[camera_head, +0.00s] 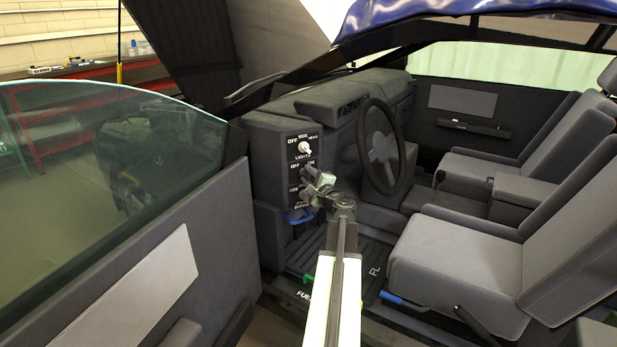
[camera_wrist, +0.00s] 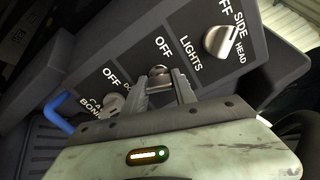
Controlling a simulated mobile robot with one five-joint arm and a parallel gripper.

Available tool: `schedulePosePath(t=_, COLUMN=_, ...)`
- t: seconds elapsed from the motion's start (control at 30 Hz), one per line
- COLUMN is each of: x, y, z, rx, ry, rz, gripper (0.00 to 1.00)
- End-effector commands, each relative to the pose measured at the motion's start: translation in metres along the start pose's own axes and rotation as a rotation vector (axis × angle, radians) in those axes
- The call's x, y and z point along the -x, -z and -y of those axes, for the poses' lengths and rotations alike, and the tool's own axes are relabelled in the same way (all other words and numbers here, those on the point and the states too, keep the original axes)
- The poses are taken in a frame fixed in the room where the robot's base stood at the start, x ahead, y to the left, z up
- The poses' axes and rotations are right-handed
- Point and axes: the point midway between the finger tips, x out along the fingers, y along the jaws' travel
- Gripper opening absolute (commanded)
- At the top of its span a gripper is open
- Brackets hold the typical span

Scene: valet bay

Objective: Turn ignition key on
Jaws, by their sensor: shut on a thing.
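The upright control panel (camera_head: 303,150) beside the steering wheel carries a column of metal controls. The middle control, apparently the ignition key (camera_wrist: 159,72), sits below an OFF mark. In the wrist view my gripper (camera_wrist: 160,85) is shut on it, one finger on each side. Its lower label is mostly hidden by the fingers, so its turned position is hard to tell. In the head view my gripper (camera_head: 316,186) reaches the panel from the front and hides much of this control.
The lights knob (camera_wrist: 220,41) is above, and another metal control (camera_wrist: 110,103) with a partly hidden label is below. A blue handle (camera_wrist: 62,112) sticks out low down. The steering wheel (camera_head: 384,160) is close on the right; the open door (camera_head: 150,270) flanks the left.

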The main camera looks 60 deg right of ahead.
Motion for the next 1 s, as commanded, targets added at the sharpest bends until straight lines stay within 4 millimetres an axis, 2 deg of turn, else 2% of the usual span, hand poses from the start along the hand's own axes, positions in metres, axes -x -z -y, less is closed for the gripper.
schedulePosePath(t=0.4, x=0.0004, y=-0.0006, z=-0.0015, rx=-0.172, ry=-0.001, rz=0.001, gripper=0.0)
schedulePosePath(t=0.93, x=0.0003, y=-0.0007, z=-0.0016, rx=-0.196, ry=-0.001, rz=0.001, gripper=0.0)
schedulePosePath(t=0.97, x=0.0003, y=-0.0008, z=-0.0016, rx=-0.196, ry=-0.001, rz=0.001, gripper=0.38)
schedulePosePath(t=1.0, x=0.0003, y=-0.0008, z=-0.0016, rx=-0.196, ry=-0.001, rz=0.001, gripper=0.49)
